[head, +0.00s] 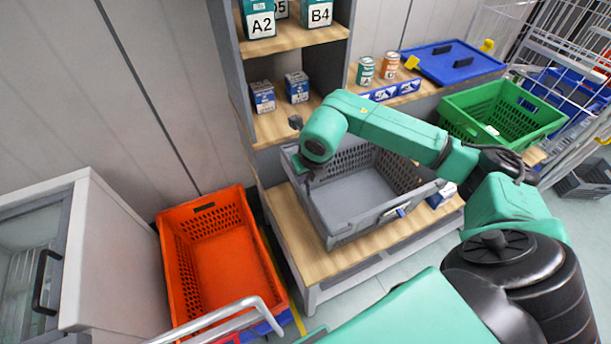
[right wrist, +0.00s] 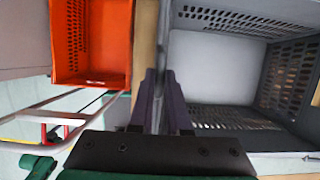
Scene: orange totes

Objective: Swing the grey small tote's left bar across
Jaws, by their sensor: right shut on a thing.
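The grey small tote (head: 357,229) stands on the wooden shelf board, and it is empty. It fills the right side of the right wrist view (right wrist: 222,62). My right gripper (head: 311,176) is at the tote's left rim, pointing down. In the right wrist view its two dark fingers (right wrist: 161,88) are shut at the tote's left edge, on what appears to be the left bar. The fingers and arm hide most of that bar, so I cannot tell its exact angle. My left gripper is not in view.
An orange tote (head: 222,262) stands left of the shelf, with a metal rail (head: 225,318) in front. A green crate (head: 501,112), blue lid (head: 452,62) and two cans stand at the right. A shelf upright (head: 232,85) rises close behind the grey tote.

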